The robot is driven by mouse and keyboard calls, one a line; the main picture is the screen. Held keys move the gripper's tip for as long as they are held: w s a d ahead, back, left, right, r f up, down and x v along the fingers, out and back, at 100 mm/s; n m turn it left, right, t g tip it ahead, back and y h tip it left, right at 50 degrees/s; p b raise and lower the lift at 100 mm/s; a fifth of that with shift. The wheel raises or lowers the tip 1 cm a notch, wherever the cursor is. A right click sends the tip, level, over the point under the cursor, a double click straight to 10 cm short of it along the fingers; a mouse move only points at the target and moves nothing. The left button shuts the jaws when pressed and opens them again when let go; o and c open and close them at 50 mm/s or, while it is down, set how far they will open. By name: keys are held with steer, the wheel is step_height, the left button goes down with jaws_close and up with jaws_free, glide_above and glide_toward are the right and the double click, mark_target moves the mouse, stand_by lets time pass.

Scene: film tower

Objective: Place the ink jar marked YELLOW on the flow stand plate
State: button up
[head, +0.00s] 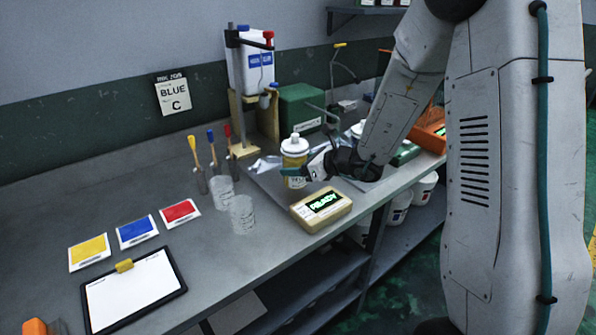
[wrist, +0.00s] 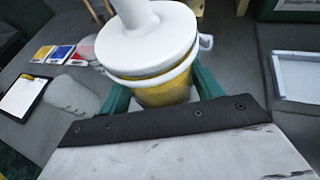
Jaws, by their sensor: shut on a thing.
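A jar (head: 295,150) with yellow contents and a white lid with a spout stands upright in my gripper (head: 301,172). The label is too small to read. In the wrist view the jar (wrist: 160,92) sits between the green fingers of my gripper (wrist: 162,97), which are shut around its body. I cannot tell whether its base touches anything. A wooden stand (head: 238,112) with a white tank and a dark upright post is behind and left of the jar. I cannot make out for sure which surface is the flow stand plate.
A box with a lit screen (head: 321,208) is in front of the jar. Two clear beakers (head: 242,214) stand to the left, near yellow, blue and red cards (head: 136,231) and a clipboard (head: 133,290). A green box (head: 300,107) is behind.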

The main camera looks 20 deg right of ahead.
steer(key=shift+f, duration=0.95)
steer(key=shift+f, duration=0.2)
steer(key=o, duration=1.3)
steer(key=shift+r, duration=0.1)
